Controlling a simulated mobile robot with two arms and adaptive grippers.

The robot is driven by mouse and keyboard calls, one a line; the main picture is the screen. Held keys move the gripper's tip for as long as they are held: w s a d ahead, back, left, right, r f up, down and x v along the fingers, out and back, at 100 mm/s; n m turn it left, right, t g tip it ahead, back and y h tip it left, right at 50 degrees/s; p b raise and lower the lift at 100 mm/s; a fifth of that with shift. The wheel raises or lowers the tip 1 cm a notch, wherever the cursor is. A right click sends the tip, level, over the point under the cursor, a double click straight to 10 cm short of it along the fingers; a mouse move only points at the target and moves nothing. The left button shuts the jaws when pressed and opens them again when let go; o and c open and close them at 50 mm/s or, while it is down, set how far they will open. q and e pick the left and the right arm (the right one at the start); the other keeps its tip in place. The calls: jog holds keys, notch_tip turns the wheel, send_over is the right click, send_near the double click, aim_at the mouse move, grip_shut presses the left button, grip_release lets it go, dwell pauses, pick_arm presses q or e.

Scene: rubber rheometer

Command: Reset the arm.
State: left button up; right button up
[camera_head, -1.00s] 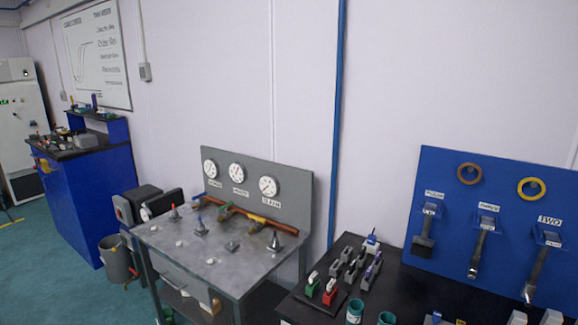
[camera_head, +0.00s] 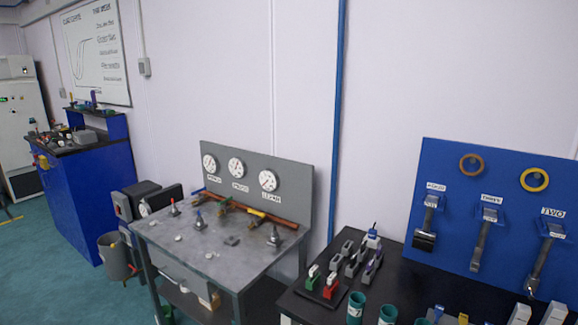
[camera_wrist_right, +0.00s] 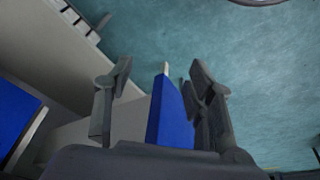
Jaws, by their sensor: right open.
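No arm or gripper of mine shows in the head view. In the right wrist view my right gripper (camera_wrist_right: 160,85) is open, its two dark fingers apart. A blue upright piece with a pale tip (camera_wrist_right: 172,115) shows between the fingers in the picture. I cannot tell whether it is near them or farther off, and nothing is visibly gripped. My left gripper is out of view.
A grey bench (camera_head: 212,262) with a gauge panel (camera_head: 305,158) stands mid-view. A black table (camera_head: 400,273) with small clamps and green cups is at right, before a blue tool board (camera_head: 455,160). A blue cabinet (camera_head: 85,200) and grey bin (camera_head: 112,258) are at left. Teal floor is open at far left.

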jog(key=s+f+b, duration=0.2)
jog(key=s+f, duration=0.2)
jog(key=f, duration=1.1)
jog(key=s+d+f+g+b, duration=0.1)
jog(key=s+d+f+b, duration=0.2)
jog(key=s+f, duration=1.2)
notch_tip(320, 180, down, 4)
jog(key=shift+s+d+f+g+b, duration=0.15)
jog(key=shift+s+g+b, duration=0.25)
jog(key=shift+b, duration=0.35)
